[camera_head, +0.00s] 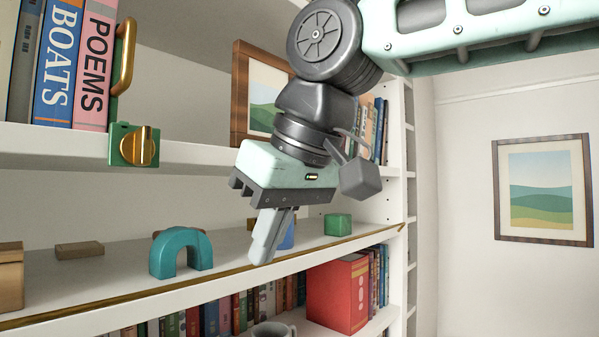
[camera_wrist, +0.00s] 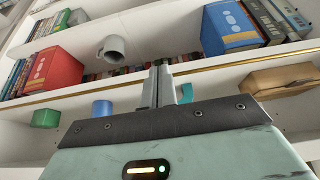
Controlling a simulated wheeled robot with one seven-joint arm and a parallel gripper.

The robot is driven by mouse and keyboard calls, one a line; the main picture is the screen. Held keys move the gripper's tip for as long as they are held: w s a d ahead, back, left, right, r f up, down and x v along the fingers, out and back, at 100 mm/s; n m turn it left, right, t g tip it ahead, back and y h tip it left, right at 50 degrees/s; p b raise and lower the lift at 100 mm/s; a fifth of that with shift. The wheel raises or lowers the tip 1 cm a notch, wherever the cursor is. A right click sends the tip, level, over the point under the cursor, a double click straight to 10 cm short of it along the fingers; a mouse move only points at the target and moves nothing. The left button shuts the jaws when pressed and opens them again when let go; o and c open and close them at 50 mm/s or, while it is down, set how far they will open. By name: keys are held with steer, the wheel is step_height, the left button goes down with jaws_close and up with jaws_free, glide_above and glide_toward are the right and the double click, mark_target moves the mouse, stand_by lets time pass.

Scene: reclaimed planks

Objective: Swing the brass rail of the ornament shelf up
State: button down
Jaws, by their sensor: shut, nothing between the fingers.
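The brass rail (camera_head: 150,290) runs low along the front edge of the ornament shelf (camera_head: 105,281). It ends at the white upright on the right. In the wrist view the rail (camera_wrist: 60,98) crosses behind my fingers. My gripper (camera_head: 264,250) points down in front of the shelf, its fingers shut and empty. The fingertips overlap the rail in the head view; I cannot tell whether they touch it. The fingers also show shut in the wrist view (camera_wrist: 160,85). They hide a short stretch of the rail.
A teal arch (camera_head: 180,252), a green block (camera_head: 338,224) and a partly hidden blue piece (camera_head: 288,236) stand on the shelf. A green bracket with a brass knob (camera_head: 140,146) sits on the shelf above. Below are books, a red box (camera_head: 338,293) and a mug (camera_head: 272,329).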

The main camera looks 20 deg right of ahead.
mark_target(228, 270)
steer(key=w+b+x, duration=0.1)
steer(key=b+x, duration=0.3)
steer(key=x, duration=0.3)
steer(key=shift+r+b, duration=0.35)
steer(key=shift+b, duration=0.05)
steer(key=shift+w+a+p, duration=0.45)
steer(key=shift+w+a, duration=0.1)
steer(key=shift+w, duration=0.3)
steer(key=shift+w+a+p, duration=0.45)
steer(key=shift+w+a, duration=0.1)
steer(key=shift+w, duration=0.3)
stand_by(0.7)
steer(key=shift+w, duration=0.1)
steer(key=shift+w+a, duration=0.1)
steer(key=shift+r, duration=0.1)
steer(key=shift+s+d+b, duration=0.45)
steer(key=shift+s+d, duration=0.2)
steer(key=shift+s, duration=0.35)
steer(key=shift+s+d+b, duration=0.45)
steer(key=shift+s+d, duration=0.2)
steer(key=shift+s, duration=0.35)
